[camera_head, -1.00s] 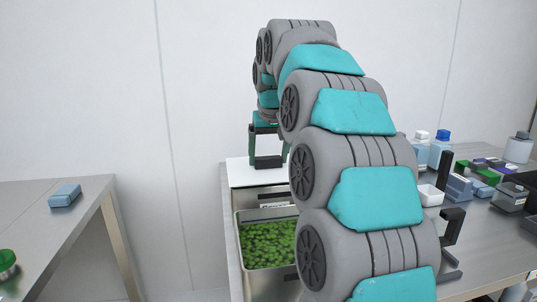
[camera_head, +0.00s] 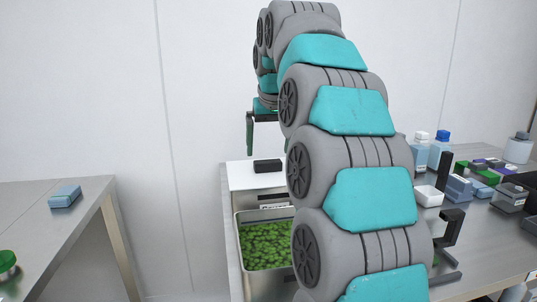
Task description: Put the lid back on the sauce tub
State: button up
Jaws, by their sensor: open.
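A flat white lid (camera_head: 240,178) with a dark block-like handle (camera_head: 267,166) lies level over the far metal tub (camera_head: 262,199) on the bench. I take this to be the sauce tub; its front label is too small to read. The lid hides its contents, and my arm hides the right side of lid and tub. My gripper (camera_head: 268,150) is open and empty above the handle, clear of it. Its left finger shows fully; the right one is mostly behind my arm.
An open metal tub of green pieces (camera_head: 240,255) stands in front of the lidded one. Bottles (camera_head: 440,148), small boxes (camera_head: 458,188) and dark brackets (camera_head: 452,228) crowd the bench to the right. A left table (camera_head: 60,235) holds a blue block (camera_head: 64,196); a gap separates it from the bench.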

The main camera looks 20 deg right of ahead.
aim_at(271, 177)
jog(key=v, duration=0.4)
jog(key=shift+s+r, duration=0.1)
jog(key=shift+r, duration=0.3)
jog(key=shift+s, duration=0.1)
